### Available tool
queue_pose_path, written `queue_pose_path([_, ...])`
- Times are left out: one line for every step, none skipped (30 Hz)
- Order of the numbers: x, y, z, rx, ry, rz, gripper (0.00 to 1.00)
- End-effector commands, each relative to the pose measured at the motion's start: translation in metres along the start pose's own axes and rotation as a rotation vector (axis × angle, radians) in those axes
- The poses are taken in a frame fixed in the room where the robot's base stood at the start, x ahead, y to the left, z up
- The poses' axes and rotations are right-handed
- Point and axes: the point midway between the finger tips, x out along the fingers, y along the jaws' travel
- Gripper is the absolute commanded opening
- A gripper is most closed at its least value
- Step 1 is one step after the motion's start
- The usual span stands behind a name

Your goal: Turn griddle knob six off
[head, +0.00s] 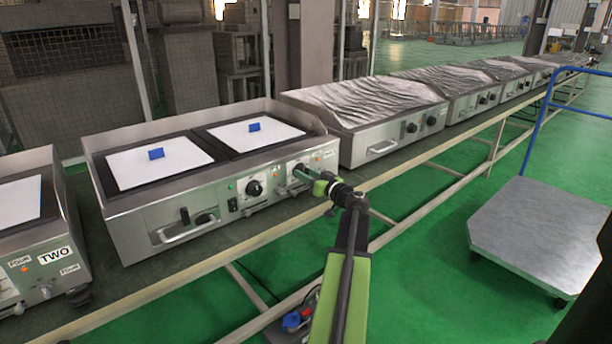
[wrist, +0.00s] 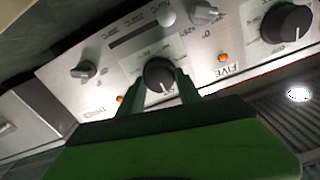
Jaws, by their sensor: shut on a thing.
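My gripper (head: 303,175) is at the front panel of the two-plate griddle (head: 150,205) in the head view. In the wrist view its two green fingers (wrist: 160,88) close on either side of a round black knob (wrist: 159,72). This is the right-hand of the two big knobs in the head view. Its own label cannot be read clearly. The other big black knob (wrist: 287,23) is at the upper right of the wrist view, with an upside-down FIVE label (wrist: 228,72) between them. The fingers partly hide the held knob, and its setting cannot be told.
Small blue blocks (head: 156,153) lie on the white griddle plates. A smaller knob (wrist: 84,71) and a light-coloured knob (wrist: 206,12) sit close to the held knob. A covered griddle (head: 365,110) stands to the right. A grey cart (head: 540,225) stands on the green floor.

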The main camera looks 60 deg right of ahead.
Motion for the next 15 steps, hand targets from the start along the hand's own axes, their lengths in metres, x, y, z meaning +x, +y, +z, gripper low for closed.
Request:
queue_pose_path([0.0000, -0.0006, 0.0005, -0.001, -0.001, -0.001, 0.00])
queue_pose_path([0.0000, -0.0006, 0.0005, -0.001, -0.001, -0.001, 0.43])
queue_pose_path([0.0000, -0.0006, 0.0005, -0.001, -0.001, -0.001, 0.49])
queue_pose_path([0.0000, -0.0005, 0.0004, -0.001, -0.001, -0.001, 0.53])
queue_pose_path([0.0000, -0.0004, 0.0004, -0.001, -0.001, -0.001, 0.57])
queue_pose_path([-0.0001, -0.0004, 0.0003, -0.001, -0.001, -0.001, 0.62])
queue_pose_path([0.0000, -0.0003, 0.0003, -0.001, -0.001, -0.001, 0.63])
queue_pose_path([-0.0001, -0.0003, 0.0003, 0.000, -0.001, -0.001, 0.63])
queue_pose_path([0.0000, -0.0002, 0.0002, 0.000, -0.001, -0.001, 0.63])
queue_pose_path([0.0000, -0.0002, 0.0002, 0.000, 0.000, 0.000, 0.63])
queue_pose_path([0.0000, -0.0002, 0.0002, 0.000, 0.000, 0.000, 0.63])
queue_pose_path([-0.0001, -0.0001, 0.0001, 0.000, 0.000, 0.000, 0.63])
queue_pose_path([0.0000, -0.0001, 0.0001, 0.000, 0.000, 0.000, 0.63])
queue_pose_path([-0.0001, 0.0000, 0.0001, 0.000, 0.000, 0.000, 0.63])
queue_pose_path([-0.0009, -0.0001, 0.0001, 0.000, 0.000, 0.000, 0.63])
